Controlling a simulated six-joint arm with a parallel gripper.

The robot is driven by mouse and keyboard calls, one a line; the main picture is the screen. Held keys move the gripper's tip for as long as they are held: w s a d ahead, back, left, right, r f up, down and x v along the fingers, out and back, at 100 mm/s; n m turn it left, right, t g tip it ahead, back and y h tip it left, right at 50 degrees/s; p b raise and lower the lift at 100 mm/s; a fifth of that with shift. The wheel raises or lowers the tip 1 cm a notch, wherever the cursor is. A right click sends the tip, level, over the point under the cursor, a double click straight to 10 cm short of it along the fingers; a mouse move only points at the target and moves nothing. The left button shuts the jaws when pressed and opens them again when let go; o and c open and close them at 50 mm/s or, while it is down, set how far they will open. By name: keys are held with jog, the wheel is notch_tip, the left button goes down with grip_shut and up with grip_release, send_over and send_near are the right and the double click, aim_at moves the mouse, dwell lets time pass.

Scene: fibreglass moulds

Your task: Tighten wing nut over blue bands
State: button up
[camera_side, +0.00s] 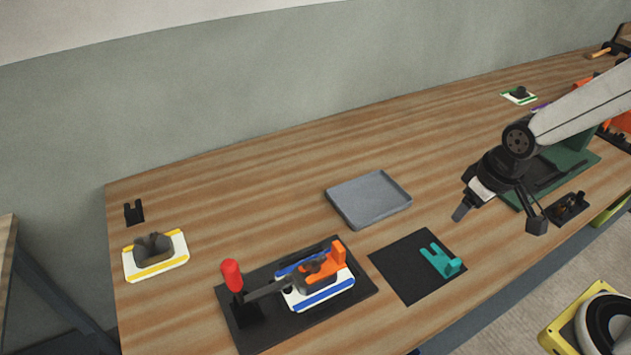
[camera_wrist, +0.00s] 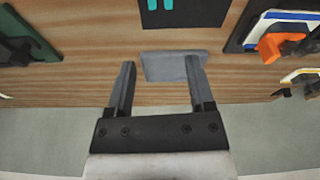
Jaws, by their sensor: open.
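A white plate with blue bands (camera_side: 324,295) lies on a black base (camera_side: 250,335) at the front centre-left of the table. A dark part that may be the wing nut (camera_side: 314,267) sits on the plate, partly hidden by an orange piece (camera_side: 337,255) and a clamp arm. The clamp has a red handle (camera_side: 232,275) standing upright at its left. The blue-banded plate also shows at the right edge of the wrist view (camera_wrist: 247,38), with the orange piece (camera_wrist: 268,46). My gripper (camera_side: 500,219) is open and empty, above the table right of the teal piece. Its fingers (camera_wrist: 160,63) are spread in the wrist view.
A grey tray (camera_side: 345,215) lies mid-table. A teal forked piece (camera_side: 440,260) lies on a black mat (camera_side: 400,285). A yellow-banded plate (camera_side: 130,272) with a dark knob is at left; a green-banded one (camera_side: 508,97) is far right.

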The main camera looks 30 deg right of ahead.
jog(key=w+a+n+g, duration=0.1)
jog(key=w+a+n, duration=0.7)
jog(key=a+n, duration=0.25)
jog(key=n+g, duration=0.2)
jog(key=n, duration=0.9)
send_over(315, 263)
notch_tip(315, 263, down, 2)
jog(key=shift+f, duration=0.25)
jog(key=shift+f, duration=3.9)
grip_shut()
